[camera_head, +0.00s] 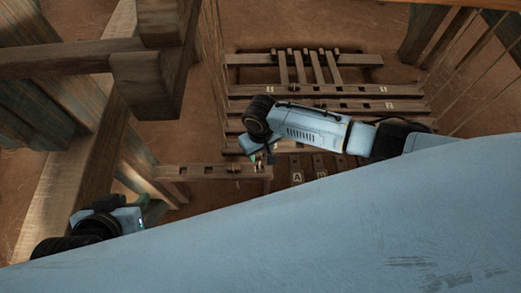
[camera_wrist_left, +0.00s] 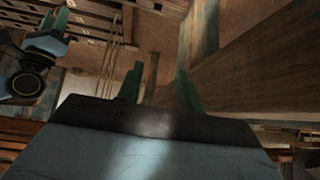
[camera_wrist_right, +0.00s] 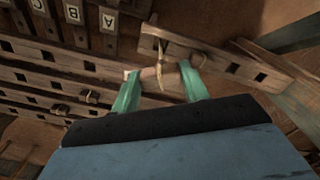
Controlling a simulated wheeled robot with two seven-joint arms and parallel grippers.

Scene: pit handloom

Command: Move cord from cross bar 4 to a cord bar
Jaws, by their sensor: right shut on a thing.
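My right gripper (camera_wrist_right: 158,85) has its green fingers on either side of a short pale toggle-like piece with a tan cord (camera_wrist_right: 162,60) looped around it. The cord runs up to the end of a slotted wooden bar (camera_wrist_right: 215,58). In the head view the right gripper (camera_head: 256,158) is at the right part of that slotted bar (camera_head: 205,172). My left gripper (camera_wrist_left: 160,90) is open, with nothing between its fingers, beside a thick wooden beam. In the head view it (camera_head: 148,208) is at lower left. I cannot tell which bar is cross bar 4.
Lettered boards, A (camera_wrist_right: 108,20) and B (camera_wrist_right: 73,12), lie at upper left in the right wrist view. Slotted cross bars (camera_wrist_right: 60,85) there carry other cord loops (camera_wrist_right: 90,97). Thick loom posts (camera_head: 150,75) stand at left, and hanging cords (camera_wrist_left: 113,25) are near the left gripper.

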